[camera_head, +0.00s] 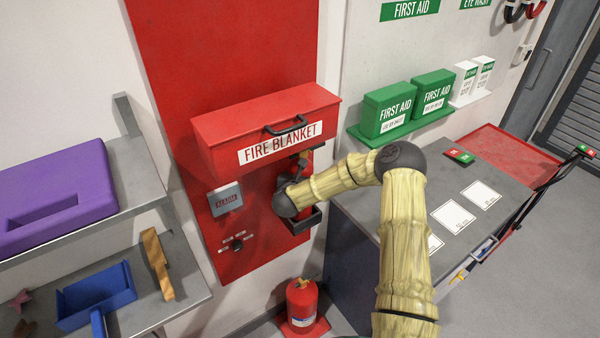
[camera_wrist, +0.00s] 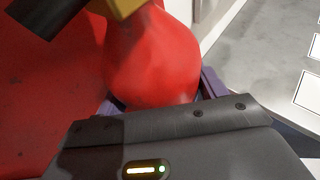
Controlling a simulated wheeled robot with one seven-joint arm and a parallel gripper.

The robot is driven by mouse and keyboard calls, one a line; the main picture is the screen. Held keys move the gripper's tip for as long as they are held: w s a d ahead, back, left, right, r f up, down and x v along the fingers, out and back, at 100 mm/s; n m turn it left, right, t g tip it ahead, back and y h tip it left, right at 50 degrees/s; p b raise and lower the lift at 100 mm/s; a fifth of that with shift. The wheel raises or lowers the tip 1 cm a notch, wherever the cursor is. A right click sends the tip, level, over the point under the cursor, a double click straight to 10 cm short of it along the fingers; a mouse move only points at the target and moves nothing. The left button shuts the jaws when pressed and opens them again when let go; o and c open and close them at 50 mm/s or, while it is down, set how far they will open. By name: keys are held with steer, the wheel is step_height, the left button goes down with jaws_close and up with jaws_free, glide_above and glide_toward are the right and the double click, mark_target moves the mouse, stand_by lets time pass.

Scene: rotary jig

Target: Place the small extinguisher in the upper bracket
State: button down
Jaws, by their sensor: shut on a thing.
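The small red extinguisher (camera_head: 306,158) is upright in front of the red wall panel, just below the fire blanket box, and is partly hidden by my arm. In the wrist view its rounded red body (camera_wrist: 150,60) fills the space between my jaws, with a yellow and black part above it. My gripper (camera_wrist: 163,98) is shut on it. In the head view the gripper is mostly hidden behind my wrist. A dark bracket (camera_head: 303,222) is on the panel below the gripper. Whether the extinguisher touches it is hidden.
The red fire blanket box (camera_head: 225,135) juts out close above my gripper. A larger red extinguisher (camera_head: 301,302) stands on the floor below. A grey alarm box (camera_head: 227,198) is to the left. A grey-topped counter (camera_head: 362,210) is to the right.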

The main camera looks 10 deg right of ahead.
steer(key=shift+w+f, duration=0.1)
steer(key=shift+w, duration=0.05)
steer(key=shift+f, duration=0.1)
steer(key=shift+c, duration=0.9)
jaws_free()
steer(key=shift+s+f, duration=0.1)
steer(key=shift+s, duration=0.1)
steer(key=b+v, duration=0.5)
steer(key=v, duration=0.7)
steer(key=shift+b, duration=0.35)
steer(key=shift+a, duration=0.1)
